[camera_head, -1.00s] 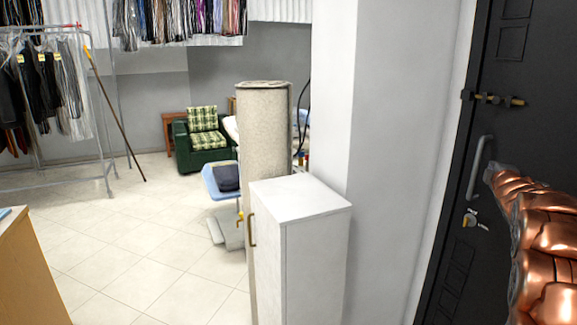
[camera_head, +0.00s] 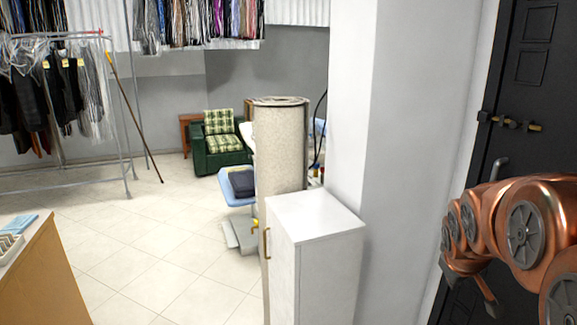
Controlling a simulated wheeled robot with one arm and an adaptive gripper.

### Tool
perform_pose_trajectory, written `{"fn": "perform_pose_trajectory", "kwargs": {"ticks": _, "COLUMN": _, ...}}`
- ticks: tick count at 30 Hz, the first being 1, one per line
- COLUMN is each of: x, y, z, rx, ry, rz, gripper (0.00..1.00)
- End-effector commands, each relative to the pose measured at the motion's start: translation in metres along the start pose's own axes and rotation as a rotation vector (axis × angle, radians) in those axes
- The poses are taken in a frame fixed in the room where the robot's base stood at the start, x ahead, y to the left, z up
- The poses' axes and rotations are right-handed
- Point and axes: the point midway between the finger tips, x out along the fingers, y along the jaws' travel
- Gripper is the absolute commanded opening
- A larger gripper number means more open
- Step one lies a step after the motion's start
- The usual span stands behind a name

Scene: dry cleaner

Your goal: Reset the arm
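My copper-coloured arm (camera_head: 525,225) is folded at the right edge, in front of the black door. Its round grey joint caps face the camera. My gripper (camera_head: 472,290) hangs at the lower end of the visible arm, small and partly in shadow. Its two fingers point downward and stand apart, with nothing seen between them. Part of the arm runs out of the right edge of the picture.
A white cabinet (camera_head: 316,245) stands by the white pillar (camera_head: 395,130), with a rolled carpet (camera_head: 280,160) beside it. A wooden counter (camera_head: 45,275) is at lower left. Clothes racks and a green armchair (camera_head: 219,150) are farther back. The tiled floor between is clear.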

Motion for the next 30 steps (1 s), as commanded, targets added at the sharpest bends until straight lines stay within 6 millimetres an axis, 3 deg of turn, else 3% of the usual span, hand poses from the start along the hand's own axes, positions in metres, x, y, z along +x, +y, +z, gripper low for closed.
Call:
{"fn": "perform_pose_trajectory", "kwargs": {"ticks": 3, "x": -0.033, "y": -0.05, "z": 0.038, "rx": 0.055, "ry": -0.097, "rz": -0.101, "gripper": 0.0}}
{"fn": "perform_pose_trajectory", "kwargs": {"ticks": 9, "x": -0.086, "y": -0.127, "z": 0.116, "rx": 0.132, "ry": -0.296, "rz": -0.253, "gripper": 0.0}}
{"fn": "perform_pose_trajectory", "kwargs": {"ticks": 15, "x": -0.135, "y": -0.181, "z": 0.187, "rx": 0.17, "ry": -0.48, "rz": -0.351, "gripper": 0.0}}
{"fn": "perform_pose_trajectory", "kwargs": {"ticks": 18, "x": -0.15, "y": -0.196, "z": 0.211, "rx": 0.177, "ry": -0.547, "rz": -0.377, "gripper": 0.0}}
{"fn": "perform_pose_trajectory", "kwargs": {"ticks": 21, "x": -0.158, "y": -0.203, "z": 0.223, "rx": 0.18, "ry": -0.577, "rz": -0.388, "gripper": 0.0}}
{"fn": "perform_pose_trajectory", "kwargs": {"ticks": 30, "x": -0.159, "y": -0.205, "z": 0.227, "rx": 0.183, "ry": -0.587, "rz": -0.391, "gripper": 0.0}}
